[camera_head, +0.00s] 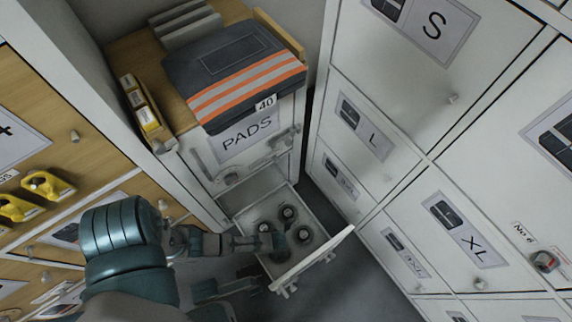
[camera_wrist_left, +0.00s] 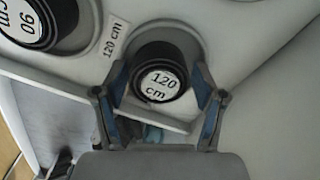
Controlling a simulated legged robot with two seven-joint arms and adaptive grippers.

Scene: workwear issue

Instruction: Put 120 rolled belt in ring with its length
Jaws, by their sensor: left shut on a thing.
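The black rolled belt marked 120 cm (camera_wrist_left: 163,82) is between the two fingers of my left gripper (camera_wrist_left: 162,100), which is shut on it. In the head view, my left gripper (camera_head: 272,242) reaches into the open drawer (camera_head: 322,217). A round grey ring (camera_wrist_left: 190,42) shows behind the belt, next to a 120 cm label (camera_wrist_left: 115,38). The belt overlaps this ring in the wrist view; I cannot tell whether it is seated or just above. Another rolled belt marked 90 cm (camera_wrist_left: 22,22) sits in its ring.
Other rolled belts (camera_head: 288,213) sit in the drawer. The drawer's raised front panel (camera_head: 312,258) stands close to my left gripper. Above is a PADS compartment (camera_head: 248,138) with a dark folded garment (camera_head: 230,65) on top. White lockers (camera_head: 365,135) stand at right.

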